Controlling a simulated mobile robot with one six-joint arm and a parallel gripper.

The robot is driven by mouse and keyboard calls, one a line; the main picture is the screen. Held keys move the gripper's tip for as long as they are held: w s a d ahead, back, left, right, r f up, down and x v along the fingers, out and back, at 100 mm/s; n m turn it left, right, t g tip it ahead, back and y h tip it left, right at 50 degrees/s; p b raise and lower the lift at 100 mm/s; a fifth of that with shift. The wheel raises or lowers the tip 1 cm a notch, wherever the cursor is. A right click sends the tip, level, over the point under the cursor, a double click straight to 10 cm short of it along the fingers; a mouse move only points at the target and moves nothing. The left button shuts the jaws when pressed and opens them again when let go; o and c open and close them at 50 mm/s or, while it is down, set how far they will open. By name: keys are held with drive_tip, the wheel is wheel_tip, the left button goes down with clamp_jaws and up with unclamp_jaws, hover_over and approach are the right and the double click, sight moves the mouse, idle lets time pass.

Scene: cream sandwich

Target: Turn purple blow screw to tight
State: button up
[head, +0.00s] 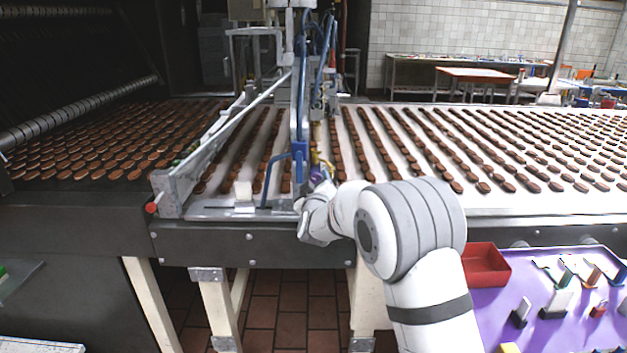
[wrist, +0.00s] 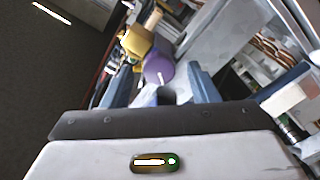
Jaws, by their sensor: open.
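The purple screw (wrist: 159,71) is a round purple knob with a pale mark on its face, on a yellow brass-coloured fitting (wrist: 137,42). In the head view a small purple patch of the screw (head: 317,174) shows at the machine over the conveyor, partly hidden by my wrist. My gripper (wrist: 163,88) is open, its two blue-grey fingers to the left and right of the knob in the wrist view. I cannot tell whether either finger touches it. In the head view my gripper (head: 309,190) is at the conveyor's front edge and its fingers are hard to make out.
The conveyor (head: 480,205) carries rows of brown biscuits behind my arm. A metal frame with blue hoses (head: 297,120) stands around the fitting. A purple table (head: 492,305) with a red tray (head: 485,265) and several small tools is at the right.

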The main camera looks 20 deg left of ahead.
drive_tip(key=shift+w+a, duration=0.1)
drive_tip(key=shift+w, duration=0.45)
drive_tip(key=c, duration=0.9)
drive_tip(key=shift+s+a, duration=0.15)
drive_tip(key=shift+a, duration=0.2)
drive_tip(key=shift+c, duration=0.3)
drive_tip(key=shift+d, duration=0.2)
drive_tip(key=shift+f, duration=0.15)
